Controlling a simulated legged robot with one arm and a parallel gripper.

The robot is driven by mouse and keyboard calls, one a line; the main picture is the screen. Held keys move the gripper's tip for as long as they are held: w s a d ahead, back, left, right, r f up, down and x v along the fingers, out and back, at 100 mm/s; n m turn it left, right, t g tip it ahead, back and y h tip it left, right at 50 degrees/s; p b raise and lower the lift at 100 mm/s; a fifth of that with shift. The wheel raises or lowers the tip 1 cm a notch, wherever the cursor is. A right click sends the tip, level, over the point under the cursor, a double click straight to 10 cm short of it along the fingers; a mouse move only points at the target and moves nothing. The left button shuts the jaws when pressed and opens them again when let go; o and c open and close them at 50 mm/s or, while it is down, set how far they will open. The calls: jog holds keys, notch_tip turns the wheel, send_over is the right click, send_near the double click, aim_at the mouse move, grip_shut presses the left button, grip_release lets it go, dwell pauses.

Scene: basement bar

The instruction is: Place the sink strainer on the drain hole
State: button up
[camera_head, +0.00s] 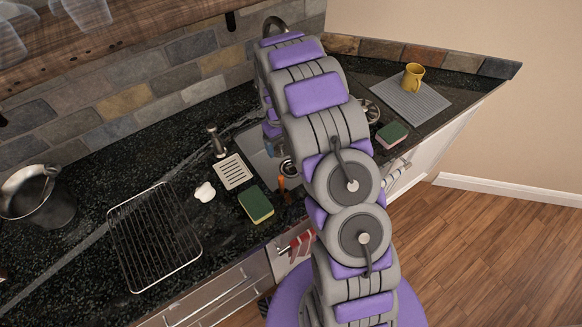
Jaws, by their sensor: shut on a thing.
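The steel sink (257,152) is set in the dark counter, partly hidden behind my arm. A small round metal piece with a dark middle (288,167) shows in the sink, beside my arm. I cannot tell whether it is the drain hole or the strainer. My gripper (273,138) points down over the sink behind my arm. It is shut, and its fingertips and what they hold are mostly hidden. Another round metal thing (370,110) shows at the right edge of my arm, partly covered.
Left of the sink are a faucet (215,141), a slotted tray (232,172), a white lump (204,192), a wire rack (153,237) and a pot (38,196). Sponges (256,206) (392,134) lie on either side. A yellow mug (412,77) stands on a grey mat (430,106).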

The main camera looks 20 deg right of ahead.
jog(key=b, duration=0.2)
send_over(292, 170)
jog(key=a, duration=0.4)
jog(key=f, duration=1.3)
jog(key=shift+s+f, duration=0.15)
jog(key=shift+s, duration=0.05)
jog(key=shift+d+f, duration=0.15)
jog(key=shift+f, duration=0.05)
jog(key=d, duration=0.1)
jog(key=d+b, duration=0.2)
jog(key=d, duration=0.1)
jog(key=shift+w+f, duration=0.3)
jog(key=shift+w, duration=0.05)
jog(key=shift+f, duration=0.25)
jog(key=shift+a, duration=0.1)
jog(key=o, duration=0.8)
